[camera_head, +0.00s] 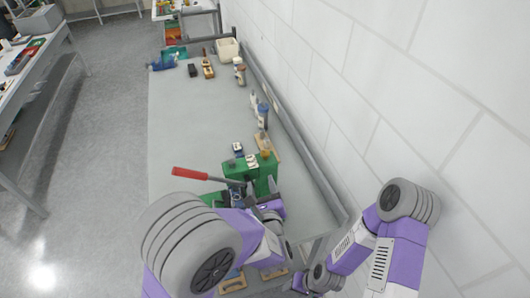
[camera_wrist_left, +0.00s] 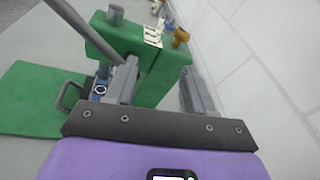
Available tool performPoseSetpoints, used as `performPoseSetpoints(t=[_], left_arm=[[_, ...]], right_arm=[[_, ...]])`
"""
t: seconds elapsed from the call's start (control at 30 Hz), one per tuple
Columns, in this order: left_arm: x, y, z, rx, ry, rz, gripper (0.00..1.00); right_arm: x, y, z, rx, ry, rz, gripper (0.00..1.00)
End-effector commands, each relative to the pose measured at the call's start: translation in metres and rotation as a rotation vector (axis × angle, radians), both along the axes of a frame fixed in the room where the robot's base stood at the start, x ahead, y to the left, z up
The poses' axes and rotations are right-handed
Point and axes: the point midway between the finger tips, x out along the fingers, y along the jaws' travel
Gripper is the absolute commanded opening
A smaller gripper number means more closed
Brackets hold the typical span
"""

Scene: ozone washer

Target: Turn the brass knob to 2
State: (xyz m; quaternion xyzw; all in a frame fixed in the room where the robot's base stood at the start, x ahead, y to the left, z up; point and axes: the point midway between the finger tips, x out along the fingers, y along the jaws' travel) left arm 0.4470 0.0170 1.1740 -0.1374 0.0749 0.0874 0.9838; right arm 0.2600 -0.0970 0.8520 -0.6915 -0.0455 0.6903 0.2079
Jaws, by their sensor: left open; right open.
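The brass knob (camera_head: 265,153) sits on top of the green washer body (camera_head: 262,178), near its right end, beside a white label (camera_head: 252,162). The knob (camera_wrist_left: 181,36) also shows in the left wrist view, with the label (camera_wrist_left: 153,37) to its left. The label's marks and the knob's setting are too small to read. My left gripper (camera_head: 260,188) is open near the front of the green body, below the knob in the picture. In the wrist view its two fingers (camera_wrist_left: 158,75) are apart and do not hold the knob. My right gripper (camera_head: 302,283) is open low in the head view, partly hidden.
A lever with a red handle (camera_head: 190,173) extends left from the washer. A grey rail (camera_head: 290,125) runs along the wall side of the bench (camera_head: 195,120). Bottles (camera_head: 262,115) stand by the rail. The bench's middle left is clear.

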Motion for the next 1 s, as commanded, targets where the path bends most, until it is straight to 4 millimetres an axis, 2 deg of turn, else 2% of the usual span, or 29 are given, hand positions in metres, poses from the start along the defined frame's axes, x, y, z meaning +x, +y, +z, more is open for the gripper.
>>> performPoseSetpoints(t=[0.1,0.3,0.47,0.73,1.0], left_arm=[[0.023,-0.009,0.003,0.136,-0.068,-0.058,0.53],[0.043,-0.02,0.01,0.269,-0.141,-0.119,0.53],[0.061,-0.019,0.011,0.284,-0.148,-0.124,0.53],[0.103,-0.017,0.011,0.283,-0.147,-0.122,0.53],[0.119,-0.016,0.01,0.281,-0.144,-0.124,0.53]], right_arm=[[0.0,0.0,0.0,0.0,0.0,0.0,0.52],[0.0,0.0,0.001,0.0,0.0,0.0,0.52],[0.0,0.0,0.004,0.0,0.0,0.0,0.52],[0.0,0.0,0.01,0.0,0.0,0.0,0.52],[0.0,0.0,0.011,0.0,0.0,0.0,0.52]])
